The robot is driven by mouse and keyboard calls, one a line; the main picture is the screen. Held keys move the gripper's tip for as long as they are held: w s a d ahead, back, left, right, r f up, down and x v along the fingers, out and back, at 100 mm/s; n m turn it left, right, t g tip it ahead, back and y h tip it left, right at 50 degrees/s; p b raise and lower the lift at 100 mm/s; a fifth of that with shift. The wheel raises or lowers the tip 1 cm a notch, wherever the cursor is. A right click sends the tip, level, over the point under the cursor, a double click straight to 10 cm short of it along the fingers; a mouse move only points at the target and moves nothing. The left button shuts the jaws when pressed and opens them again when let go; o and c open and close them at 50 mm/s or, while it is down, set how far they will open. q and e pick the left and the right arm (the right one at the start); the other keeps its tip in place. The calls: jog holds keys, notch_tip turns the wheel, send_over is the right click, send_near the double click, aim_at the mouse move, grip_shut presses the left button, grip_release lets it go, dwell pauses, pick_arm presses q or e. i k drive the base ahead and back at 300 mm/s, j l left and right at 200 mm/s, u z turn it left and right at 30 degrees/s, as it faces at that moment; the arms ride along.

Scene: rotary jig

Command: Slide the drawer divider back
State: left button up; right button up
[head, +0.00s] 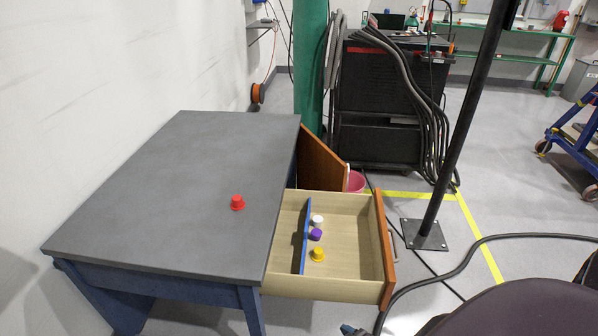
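An open wooden drawer (345,283) sticks out to the right from under the grey-topped desk (165,190). A thin blue divider (303,237) stands upright across the drawer, close to the desk edge. In the drawer, just right of the divider, are a white piece (317,221), a purple piece (316,234) and a yellow piece (318,255). A red piece (237,202) of similar shape stands on the desktop. Neither of my grippers can be made out in the head view.
An orange-brown panel (319,158) stands open behind the drawer, with a pink bucket (356,181) beside it. A black post (456,130) rises from the floor right of the drawer. Dark hoses (470,252) cross the floor. Most of the desktop is clear.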

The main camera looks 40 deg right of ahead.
aim_at(306, 225)
jog(key=z, duration=1.15)
